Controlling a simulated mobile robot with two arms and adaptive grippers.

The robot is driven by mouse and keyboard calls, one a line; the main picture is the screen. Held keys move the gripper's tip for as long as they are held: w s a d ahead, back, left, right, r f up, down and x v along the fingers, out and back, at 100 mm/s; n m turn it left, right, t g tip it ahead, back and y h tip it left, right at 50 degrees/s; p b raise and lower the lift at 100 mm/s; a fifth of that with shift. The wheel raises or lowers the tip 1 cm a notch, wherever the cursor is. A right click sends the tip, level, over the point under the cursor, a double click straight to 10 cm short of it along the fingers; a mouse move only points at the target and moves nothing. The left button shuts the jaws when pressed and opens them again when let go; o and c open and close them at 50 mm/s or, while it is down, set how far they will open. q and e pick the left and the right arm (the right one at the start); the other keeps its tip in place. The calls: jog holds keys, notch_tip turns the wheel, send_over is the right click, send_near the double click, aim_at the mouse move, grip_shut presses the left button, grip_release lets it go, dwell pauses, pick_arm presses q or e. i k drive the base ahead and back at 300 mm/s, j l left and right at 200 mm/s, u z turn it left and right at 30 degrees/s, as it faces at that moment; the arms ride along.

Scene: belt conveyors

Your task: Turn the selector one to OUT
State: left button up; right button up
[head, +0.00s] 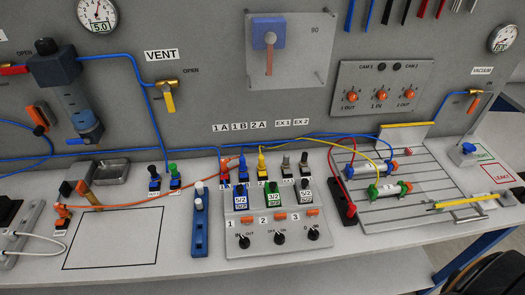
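Selector one is the black knob (244,241) at the left of the lower row on the grey control box (265,255). It stands below the button marked 1 (246,219). Small lettering shows beside it, with OUT readable on its right; the left word is too small to read. Its pointer is too small to tell which side it points to. Two similar black knobs, the middle one (280,238) and the right one (313,234), stand in the same row. Neither of my grippers is clearly in view, and nothing covers selector one.
Coloured connectors with blue, red and yellow hoses stand behind the control box. A blue block (200,225) stands close to its left. A slotted plate (410,185) with cylinders lies to its right. The black-outlined area (113,237) is bare.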

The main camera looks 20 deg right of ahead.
aim_at(244, 243)
jog(key=l+z, duration=0.35)
jog(key=z, duration=0.15)
jog(key=k+j+z, duration=0.1)
jog(key=j+z, duration=0.25)
jog(key=k+l+u, duration=0.35)
jog(key=i+l, duration=0.05)
jog(key=i, duration=0.05)
